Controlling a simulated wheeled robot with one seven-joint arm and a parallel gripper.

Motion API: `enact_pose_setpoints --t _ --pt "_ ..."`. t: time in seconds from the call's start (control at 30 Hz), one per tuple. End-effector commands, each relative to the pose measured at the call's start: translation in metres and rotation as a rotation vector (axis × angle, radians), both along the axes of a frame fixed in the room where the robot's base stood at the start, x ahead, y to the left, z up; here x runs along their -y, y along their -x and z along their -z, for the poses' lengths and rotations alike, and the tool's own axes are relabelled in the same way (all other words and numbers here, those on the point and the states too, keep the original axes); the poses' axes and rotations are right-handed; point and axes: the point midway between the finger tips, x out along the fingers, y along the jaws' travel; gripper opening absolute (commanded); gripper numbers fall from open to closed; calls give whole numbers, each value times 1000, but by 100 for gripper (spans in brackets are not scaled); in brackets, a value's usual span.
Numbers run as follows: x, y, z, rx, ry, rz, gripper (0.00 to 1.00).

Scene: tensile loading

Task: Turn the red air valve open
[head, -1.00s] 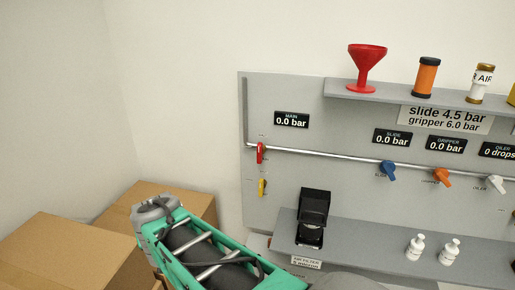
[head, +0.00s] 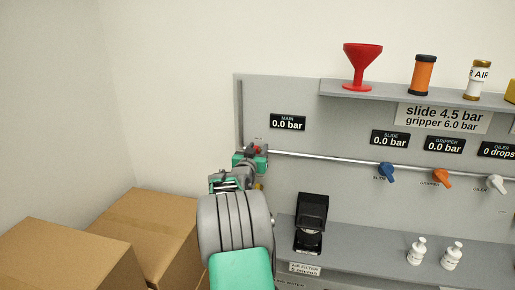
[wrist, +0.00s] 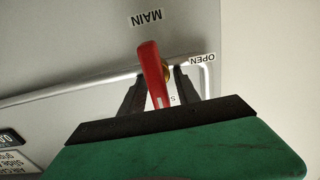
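The red air valve (wrist: 150,65) is a red lever on the panel's pipe, beside labels reading "MAIN" and "OPEN". In the wrist view, my gripper (wrist: 160,73) has its two dark fingers apart, one on each side of the lever. A gap shows on the right side; I cannot tell whether the left finger touches. In the head view, my gripper (head: 255,157) is at the pipe's left end and hides most of the valve; only a bit of red (head: 257,149) shows. The main display (head: 288,122) reads 0.0 bar.
A yellow handle (head: 260,187) sits partly hidden below my gripper. Blue (head: 387,172), orange (head: 442,178) and white (head: 497,184) valves lie further right on the pipe (head: 330,159). A black air filter unit (head: 310,223) stands on the lower shelf. Cardboard boxes (head: 75,255) are at the left.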

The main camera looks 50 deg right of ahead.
Motion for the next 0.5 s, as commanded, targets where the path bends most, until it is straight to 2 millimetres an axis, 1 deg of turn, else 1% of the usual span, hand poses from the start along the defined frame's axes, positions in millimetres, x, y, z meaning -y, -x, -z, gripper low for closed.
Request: enact_pose_setpoints --t 0.23,0.27,0.5 --pt "2 -1 0 1 0 -1 38" --pt "2 -1 0 1 0 -1 37" --pt "2 -1 0 1 -1 -1 17"
